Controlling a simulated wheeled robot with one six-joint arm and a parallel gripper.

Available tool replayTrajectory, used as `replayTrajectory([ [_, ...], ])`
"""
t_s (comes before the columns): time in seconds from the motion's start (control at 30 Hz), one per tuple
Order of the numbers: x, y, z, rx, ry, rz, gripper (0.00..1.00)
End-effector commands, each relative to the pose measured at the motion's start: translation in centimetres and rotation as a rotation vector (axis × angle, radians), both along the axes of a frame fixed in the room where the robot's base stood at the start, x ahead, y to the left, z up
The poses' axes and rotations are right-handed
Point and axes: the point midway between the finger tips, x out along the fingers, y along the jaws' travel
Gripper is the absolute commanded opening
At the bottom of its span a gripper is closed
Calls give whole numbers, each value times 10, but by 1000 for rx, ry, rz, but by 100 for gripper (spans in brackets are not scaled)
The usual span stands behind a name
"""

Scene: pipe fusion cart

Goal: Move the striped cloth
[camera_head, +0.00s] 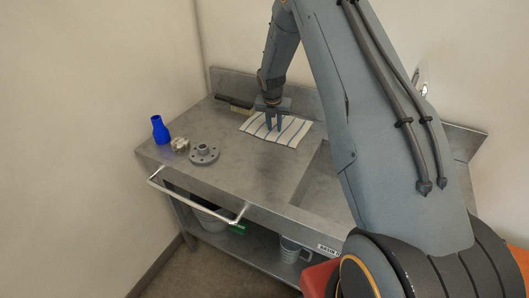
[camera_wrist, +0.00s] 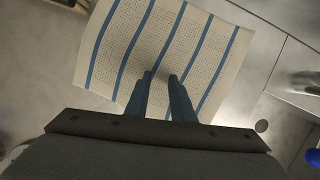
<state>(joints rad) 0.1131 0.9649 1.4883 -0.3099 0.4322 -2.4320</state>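The striped cloth (camera_head: 290,131), cream with blue stripes, lies flat towards the back of the steel worktop. It fills much of the upper wrist view (camera_wrist: 215,70). My gripper (camera_head: 273,124) points down over the cloth's left part. Its two dark fingers show in the wrist view (camera_wrist: 161,76) with a gap between them, and striped cloth shows in that gap. I see no cloth gathered between the fingers. Whether the fingertips touch the cloth, I cannot tell.
A dark-handled brush (camera_head: 236,104) lies just left of the cloth. A grey flange (camera_head: 204,154), a small pale fitting (camera_head: 180,145) and a blue reducer-like piece (camera_head: 160,130) stand at the left. A recessed sink (camera_head: 318,187) is at front right. The worktop between flange and cloth is clear.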

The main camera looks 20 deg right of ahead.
Motion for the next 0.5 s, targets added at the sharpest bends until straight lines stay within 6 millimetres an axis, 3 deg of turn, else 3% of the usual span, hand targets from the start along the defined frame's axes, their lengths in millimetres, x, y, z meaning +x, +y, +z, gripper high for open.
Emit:
replayTrajectory([
  [0.5,-30,18,0,0,4,0,22],
])
